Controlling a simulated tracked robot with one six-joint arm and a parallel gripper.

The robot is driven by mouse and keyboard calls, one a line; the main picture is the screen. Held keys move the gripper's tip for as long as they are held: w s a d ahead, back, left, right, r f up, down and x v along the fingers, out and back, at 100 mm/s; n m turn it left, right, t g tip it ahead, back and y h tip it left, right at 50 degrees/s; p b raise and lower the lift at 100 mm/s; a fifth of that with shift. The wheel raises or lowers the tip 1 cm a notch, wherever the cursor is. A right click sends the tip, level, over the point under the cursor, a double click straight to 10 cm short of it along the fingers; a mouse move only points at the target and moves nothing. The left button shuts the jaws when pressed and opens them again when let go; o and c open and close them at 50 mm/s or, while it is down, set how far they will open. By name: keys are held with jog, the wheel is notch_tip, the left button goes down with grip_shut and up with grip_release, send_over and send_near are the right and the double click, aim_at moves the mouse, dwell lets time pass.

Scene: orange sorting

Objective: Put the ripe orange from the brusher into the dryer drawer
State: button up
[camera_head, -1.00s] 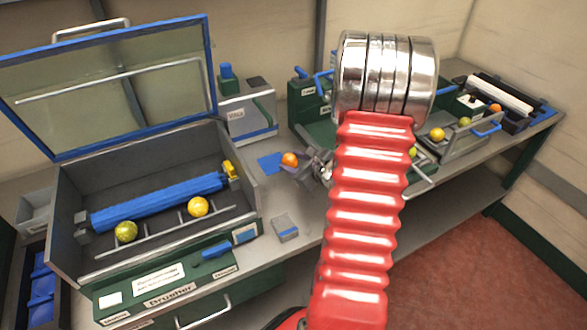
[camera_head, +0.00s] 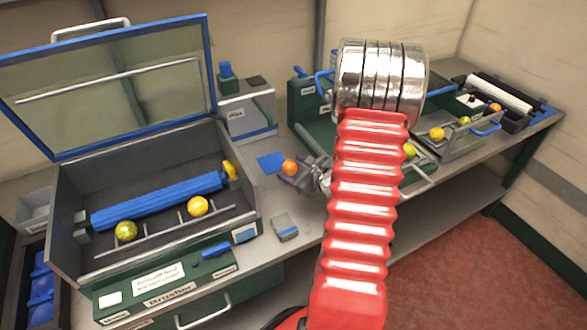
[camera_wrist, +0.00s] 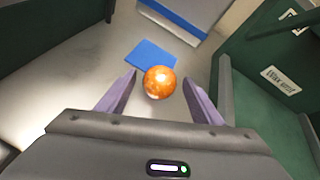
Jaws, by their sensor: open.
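An orange fruit (camera_head: 289,167) is beside the blue pad on the bench; in the wrist view this orange (camera_wrist: 159,82) lies between my fingertips. My gripper (camera_wrist: 160,76) is open around it, with a gap on each side. The brusher (camera_head: 62,205) at the left has its lid up. A green-yellow fruit (camera_head: 126,231) and a yellow fruit (camera_head: 198,206) lie in it below a blue roller (camera_head: 155,202). The dryer drawer's label cannot be read; a grey tray-like drawer (camera_head: 455,148) at the right holds fruit.
The blue pad (camera_head: 271,162) lies on the bench, near a grey box (camera_head: 285,227). A green wax unit (camera_wrist: 285,80) stands right of my gripper in the wrist view. A white-grey unit (camera_head: 247,112) stands behind. My red arm hides part of the bench's middle.

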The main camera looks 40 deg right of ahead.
jog(key=shift+r, duration=0.1)
jog(key=shift+s+r, duration=0.25)
jog(key=shift+s, duration=0.2)
jog(key=v, duration=1.1)
jog(key=shift+c, duration=0.3)
